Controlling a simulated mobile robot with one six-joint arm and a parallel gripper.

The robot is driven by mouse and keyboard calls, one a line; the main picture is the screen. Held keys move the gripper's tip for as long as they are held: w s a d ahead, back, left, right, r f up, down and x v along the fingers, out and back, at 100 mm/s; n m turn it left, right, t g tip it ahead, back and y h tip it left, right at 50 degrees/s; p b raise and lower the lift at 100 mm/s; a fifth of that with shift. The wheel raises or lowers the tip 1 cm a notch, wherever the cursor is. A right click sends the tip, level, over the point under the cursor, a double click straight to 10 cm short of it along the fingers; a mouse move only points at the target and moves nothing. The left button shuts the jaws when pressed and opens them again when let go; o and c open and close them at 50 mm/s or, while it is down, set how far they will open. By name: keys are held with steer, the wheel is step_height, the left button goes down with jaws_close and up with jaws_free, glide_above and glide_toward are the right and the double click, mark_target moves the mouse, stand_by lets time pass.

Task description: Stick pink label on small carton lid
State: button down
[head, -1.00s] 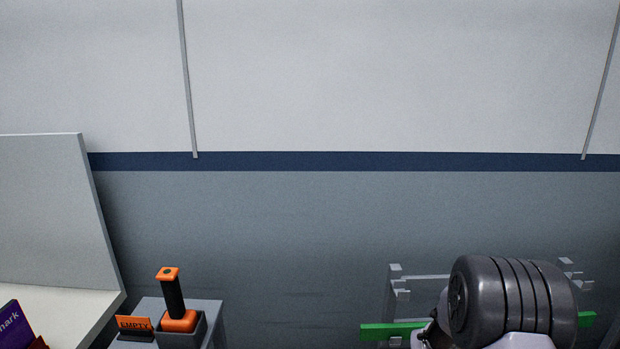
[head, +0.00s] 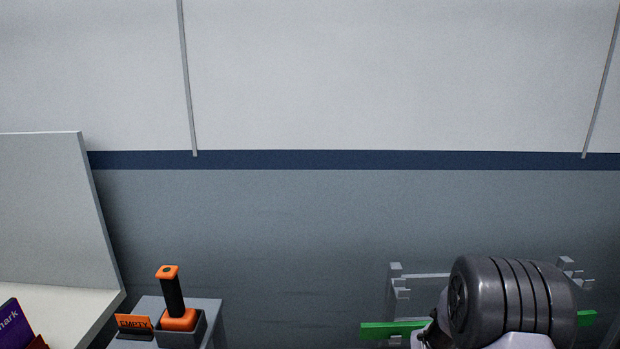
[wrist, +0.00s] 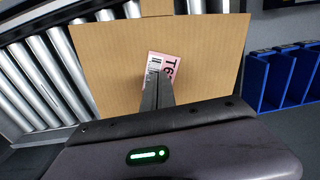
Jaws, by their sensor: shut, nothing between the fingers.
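In the wrist view, a brown carton (wrist: 105,55) fills the middle of the picture, its flat cardboard face towards the camera. The pink label (wrist: 167,62), with dark print, lies against that face, partly hidden behind my fingertips. My gripper (wrist: 157,80) is shut, its fingertips over the label at the carton. I cannot tell whether the tips touch the label. The head view shows neither the carton nor the label.
In the wrist view, a roller conveyor (wrist: 32,78) runs beside and behind the carton, and blue bins (wrist: 275,80) stand at right. In the head view, an orange-and-black tool (head: 174,295) stands in a holder beside an EMPTY sign (head: 134,322). A green bar (head: 392,329) is at lower right.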

steer(key=shift+f+b, duration=0.45)
steer(key=shift+f, duration=0.15)
steer(key=shift+r, duration=0.1)
step_height(320, 180, up, 7)
steer(key=p, duration=0.5)
stand_by(0.3)
steer(key=a+r+m+t, duration=0.1)
steer(key=a+r+t, duration=0.15)
steer(key=r, duration=0.95)
steer(key=s+a+r+m+t+y, duration=0.1)
steer(key=s+a+r, duration=0.4)
steer(key=s+r, duration=0.4)
steer(key=s+a+r+m+t+y, duration=0.1)
steer(key=s+a+r+m+t, duration=0.1)
steer(key=s+a+r, duration=0.3)
steer(key=s+r, duration=0.4)
steer(key=s, duration=0.1)
steer(key=shift+s+a, duration=0.25)
